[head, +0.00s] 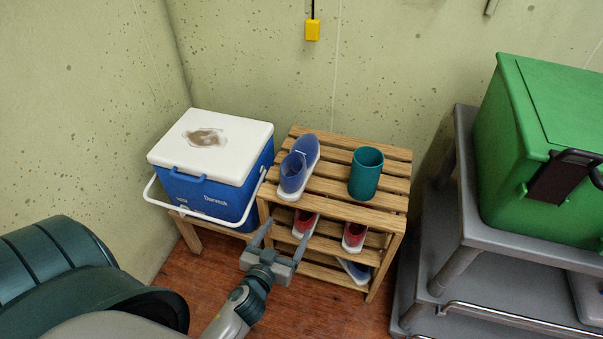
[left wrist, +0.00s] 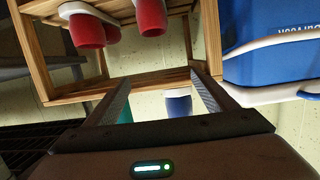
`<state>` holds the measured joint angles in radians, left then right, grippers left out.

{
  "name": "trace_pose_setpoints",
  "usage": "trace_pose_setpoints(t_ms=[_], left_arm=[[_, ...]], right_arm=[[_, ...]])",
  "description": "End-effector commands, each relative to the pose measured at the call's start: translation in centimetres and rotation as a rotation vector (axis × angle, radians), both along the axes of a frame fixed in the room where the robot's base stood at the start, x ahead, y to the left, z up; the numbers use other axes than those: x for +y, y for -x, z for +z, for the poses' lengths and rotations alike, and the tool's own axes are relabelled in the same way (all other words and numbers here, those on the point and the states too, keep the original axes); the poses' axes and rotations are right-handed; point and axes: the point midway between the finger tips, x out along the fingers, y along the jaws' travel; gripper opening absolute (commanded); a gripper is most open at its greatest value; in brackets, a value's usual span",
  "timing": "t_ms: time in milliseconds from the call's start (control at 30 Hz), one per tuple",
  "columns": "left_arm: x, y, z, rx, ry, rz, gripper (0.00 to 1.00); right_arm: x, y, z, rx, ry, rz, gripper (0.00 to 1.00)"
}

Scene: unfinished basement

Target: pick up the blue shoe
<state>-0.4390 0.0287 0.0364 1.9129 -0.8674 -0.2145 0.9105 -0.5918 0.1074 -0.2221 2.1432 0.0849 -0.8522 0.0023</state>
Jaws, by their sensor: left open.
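The blue shoe (head: 307,152) with a white sole sits on the top shelf of the wooden slatted rack (head: 333,211), at its left side. My left gripper (head: 287,229) is open and empty, in front of the rack and lower in the head view than the shoe, apart from it. In the left wrist view, the blue shoe (left wrist: 178,104) shows partly beyond a rack bar, between the fingers of my left gripper (left wrist: 160,77). My right gripper is not in view.
A teal cup (head: 366,173) stands right of the shoe. Red shoes (head: 354,236) and a blue-and-white shoe (head: 354,270) are on lower shelves. A blue cooler (head: 210,190) with white lid stands left. A grey cart (head: 458,218) with a green box (head: 545,150) stands right.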

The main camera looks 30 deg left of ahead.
Motion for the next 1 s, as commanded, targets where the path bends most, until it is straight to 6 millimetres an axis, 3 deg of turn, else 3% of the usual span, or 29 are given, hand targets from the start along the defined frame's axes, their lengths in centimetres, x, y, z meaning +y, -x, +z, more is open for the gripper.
trace_pose_setpoints(t_ms=[200,333,767,1000], left_arm=[[2.0,-0.3,5.4,-0.181,-0.018,0.034,0.78],[2.4,-0.2,7.1,-0.222,-0.023,0.04,0.78],[2.5,-0.4,7.5,-0.227,-0.023,0.04,0.78],[3.1,-2.8,7.7,-0.228,-0.025,0.037,0.78]], right_arm=[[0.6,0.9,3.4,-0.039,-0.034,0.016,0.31],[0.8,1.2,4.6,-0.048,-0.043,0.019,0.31],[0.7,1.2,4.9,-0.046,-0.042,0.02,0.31],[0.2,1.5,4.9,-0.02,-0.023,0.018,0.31]])
